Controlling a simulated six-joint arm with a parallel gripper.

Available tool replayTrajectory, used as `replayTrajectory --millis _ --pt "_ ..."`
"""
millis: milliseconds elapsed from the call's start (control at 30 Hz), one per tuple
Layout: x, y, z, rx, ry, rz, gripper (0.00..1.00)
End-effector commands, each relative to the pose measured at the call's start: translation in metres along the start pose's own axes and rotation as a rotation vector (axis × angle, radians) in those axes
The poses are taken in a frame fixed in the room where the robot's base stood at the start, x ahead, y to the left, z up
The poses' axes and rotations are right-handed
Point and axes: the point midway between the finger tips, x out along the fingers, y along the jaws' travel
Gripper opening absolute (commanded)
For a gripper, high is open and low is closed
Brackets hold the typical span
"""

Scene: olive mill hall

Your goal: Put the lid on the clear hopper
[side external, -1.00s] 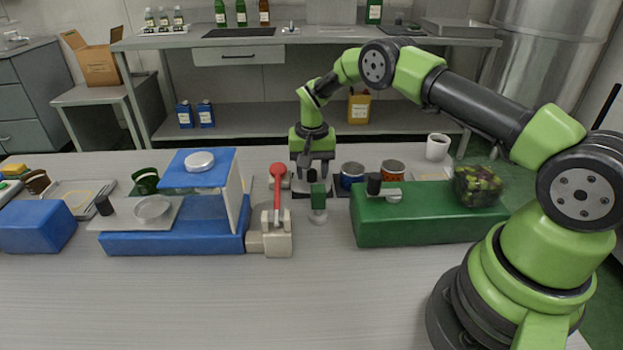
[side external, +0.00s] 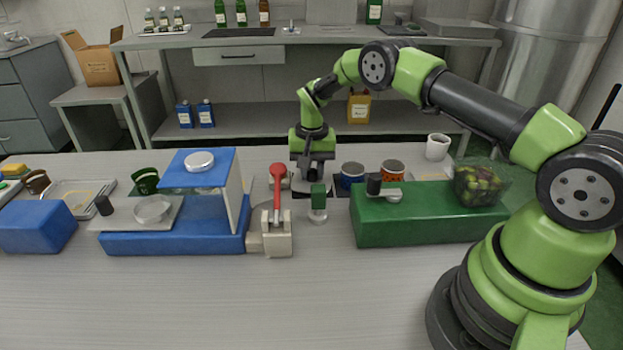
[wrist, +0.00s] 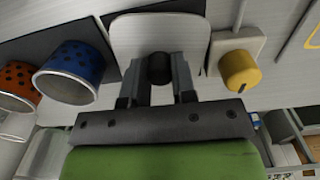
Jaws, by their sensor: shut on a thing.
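The clear hopper (side external: 481,184) is a see-through bowl of dark green and reddish olives, on the right end of a long green machine body (side external: 430,222). The lid (wrist: 135,36) is a pale, round-cornered plate with a black knob (wrist: 160,68), in the wrist view. My gripper (wrist: 160,75) is shut on this knob. In the side view my gripper (side external: 312,176) points down left of the green machine, well apart from the hopper. There the lid is mostly hidden; whether it touches the table I cannot tell.
Blue (side external: 352,174) and orange (side external: 392,170) cups stand between my gripper and the hopper, behind the green machine. A white mug (side external: 437,147) is behind the hopper. A red-handled lever (side external: 277,190) and a blue machine (side external: 175,240) are left. The front table is clear.

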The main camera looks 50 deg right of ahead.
Motion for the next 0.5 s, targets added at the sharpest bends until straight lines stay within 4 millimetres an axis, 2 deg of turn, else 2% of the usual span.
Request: replayTrajectory --millis 133,500 --pt "-0.006 0.0 0.0 0.0 0.001 -0.001 0.1" --pt "-0.045 0.0 -0.001 -0.001 0.003 -0.001 0.1"
